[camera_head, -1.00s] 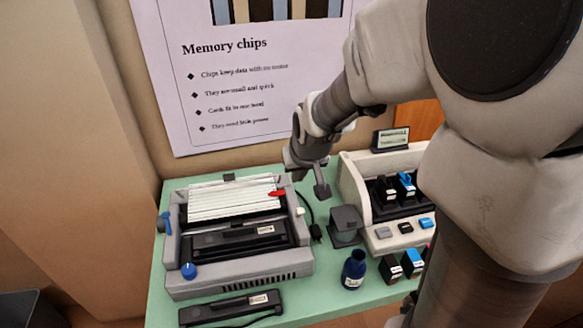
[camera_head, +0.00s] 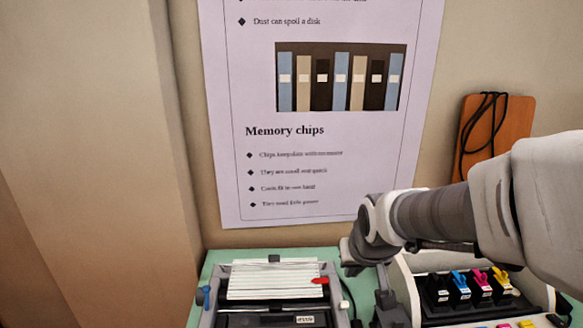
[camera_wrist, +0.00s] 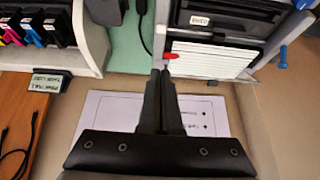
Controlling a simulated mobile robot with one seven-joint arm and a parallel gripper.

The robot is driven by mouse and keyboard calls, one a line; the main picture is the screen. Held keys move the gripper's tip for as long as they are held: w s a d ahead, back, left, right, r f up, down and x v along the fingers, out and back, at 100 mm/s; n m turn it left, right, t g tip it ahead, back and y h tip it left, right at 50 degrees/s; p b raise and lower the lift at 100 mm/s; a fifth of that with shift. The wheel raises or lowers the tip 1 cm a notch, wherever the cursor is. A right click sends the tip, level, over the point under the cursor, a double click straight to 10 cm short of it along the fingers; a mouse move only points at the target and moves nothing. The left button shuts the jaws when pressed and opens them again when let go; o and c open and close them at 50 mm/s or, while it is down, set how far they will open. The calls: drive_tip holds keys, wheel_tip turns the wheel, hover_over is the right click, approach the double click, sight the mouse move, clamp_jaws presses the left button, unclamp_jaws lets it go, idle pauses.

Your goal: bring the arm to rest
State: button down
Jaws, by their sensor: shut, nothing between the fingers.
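My gripper (camera_head: 384,290) hangs at the end of my arm over the back of the green table (camera_head: 222,257), between the grey printer-like machine and the ink cartridge stand. In the wrist view my gripper (camera_wrist: 160,72) shows its two dark fingers together, with nothing between them. The fingertips appear near the edge of the machine's white paper sheets (camera_wrist: 215,55); I cannot tell the exact gap.
The grey machine (camera_head: 207,318) with a red lever (camera_head: 320,281) stands left of my gripper. The pale stand (camera_head: 408,285) with several coloured cartridges is to the right. A poster (camera_head: 320,215) and a wooden board (camera_head: 497,135) hang on the wall behind.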

drive_tip(key=s+r, duration=0.4)
drive_tip(key=s, duration=0.4)
drive_tip(key=s+r, duration=0.4)
drive_tip(key=s, duration=0.3)
drive_tip(key=shift+s, duration=0.4)
drive_tip(key=shift+d, duration=0.1)
